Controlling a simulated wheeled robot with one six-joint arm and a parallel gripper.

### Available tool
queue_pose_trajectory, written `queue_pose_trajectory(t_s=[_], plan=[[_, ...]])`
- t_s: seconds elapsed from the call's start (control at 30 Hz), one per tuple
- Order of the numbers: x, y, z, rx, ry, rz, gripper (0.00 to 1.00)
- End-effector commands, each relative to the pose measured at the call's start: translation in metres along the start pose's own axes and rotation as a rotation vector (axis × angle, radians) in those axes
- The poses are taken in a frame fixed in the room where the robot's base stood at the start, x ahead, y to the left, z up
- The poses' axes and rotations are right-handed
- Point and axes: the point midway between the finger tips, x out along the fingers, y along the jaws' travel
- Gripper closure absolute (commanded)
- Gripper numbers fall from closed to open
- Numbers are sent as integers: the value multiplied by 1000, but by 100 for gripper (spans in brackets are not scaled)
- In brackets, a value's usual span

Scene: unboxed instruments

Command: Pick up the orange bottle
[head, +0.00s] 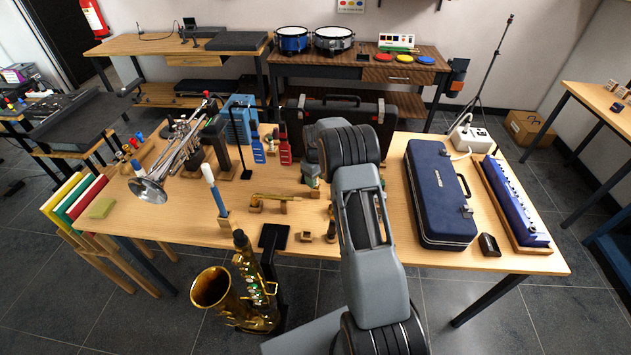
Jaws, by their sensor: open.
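I cannot single out the orange bottle with certainty. A group of small bottles with coloured caps (130,150) stands at the left end of the wooden table, left of the trumpet. They are too small to tell apart well, though some orange and red tones show among them. My arm reaches up from the bottom over the middle of the table, far to the right of these bottles. My gripper is hidden behind my own arm, and I see nothing held.
The wooden table (400,262) carries a trumpet (150,187), a black case (345,108), a dark blue case (438,190) and a blue instrument in a wooden tray (515,205). A saxophone (240,295) stands before its front edge. The front left tabletop is mostly clear.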

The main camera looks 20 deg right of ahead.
Motion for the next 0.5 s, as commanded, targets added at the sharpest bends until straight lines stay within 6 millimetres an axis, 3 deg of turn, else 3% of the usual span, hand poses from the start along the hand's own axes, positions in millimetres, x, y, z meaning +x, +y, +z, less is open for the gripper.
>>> queue_pose_trajectory(t_s=[0.17,0.5], plan=[[0,0,0,0,0,0,52],[0,0,0,0,0,0,84]])
